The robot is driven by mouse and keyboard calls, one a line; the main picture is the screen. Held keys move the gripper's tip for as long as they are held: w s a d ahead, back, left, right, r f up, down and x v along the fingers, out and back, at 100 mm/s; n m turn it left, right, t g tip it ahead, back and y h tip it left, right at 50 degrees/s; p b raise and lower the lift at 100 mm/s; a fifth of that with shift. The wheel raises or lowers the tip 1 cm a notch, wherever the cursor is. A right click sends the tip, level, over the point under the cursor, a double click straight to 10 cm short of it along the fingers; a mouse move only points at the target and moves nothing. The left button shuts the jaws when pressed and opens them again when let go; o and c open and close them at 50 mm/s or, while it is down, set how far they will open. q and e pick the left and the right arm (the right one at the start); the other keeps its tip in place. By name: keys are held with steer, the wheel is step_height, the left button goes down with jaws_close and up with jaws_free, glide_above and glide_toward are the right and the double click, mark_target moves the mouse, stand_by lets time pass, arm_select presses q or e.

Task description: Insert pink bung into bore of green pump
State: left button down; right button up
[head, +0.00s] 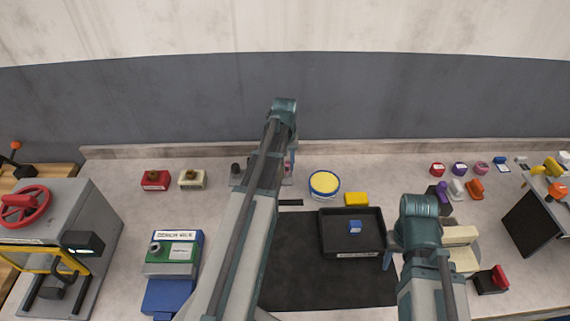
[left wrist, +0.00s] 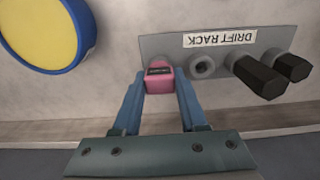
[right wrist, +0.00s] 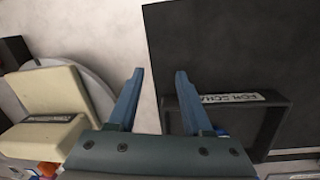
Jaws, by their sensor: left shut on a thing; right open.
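The pink bung (left wrist: 160,80) is between the fingers of my left gripper (left wrist: 161,88), shut on it. The bung is at one end of the grey plate labelled DRIFT RACK (left wrist: 218,42); whether it still sits in a hole is unclear. My left arm mostly hides this spot in the head view. The green pump (head: 184,250) sits at left in a holder labelled BENCH VICE (head: 178,235), above a blue base. A round grey fitting shows on its left part; I cannot make out the bore. My right gripper (right wrist: 159,76) is open and empty near the black tray.
The black tray (head: 326,248) holds a small blue block (head: 355,227). A yellow-topped tub (head: 324,184) stands right of the rack. Red (head: 155,181) and cream (head: 192,180) blocks lie behind the vice. A grey press (head: 95,215) stands far left. Cream blocks (right wrist: 50,100) lie beside my right gripper.

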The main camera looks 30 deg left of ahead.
arm_select(q)
steer(key=shift+r+p, duration=0.65)
steer(key=shift+p, duration=0.05)
arm_select(e)
steer(key=shift+r, duration=0.7)
arm_select(q)
steer(key=shift+r+p, duration=3)
steer(key=shift+r, duration=0.05)
arm_select(e)
steer(key=shift+r, duration=3)
arm_select(q)
step_height(320, 180, up, 5)
steer(key=p, duration=0.5)
arm_select(e)
step_height(320, 180, up, 5)
steer(key=shift+r, duration=0.1)
arm_select(q)
step_height(320, 180, down, 7)
steer(key=b, duration=0.7)
steer(key=shift+r, duration=0.15)
arm_select(e)
step_height(320, 180, down, 7)
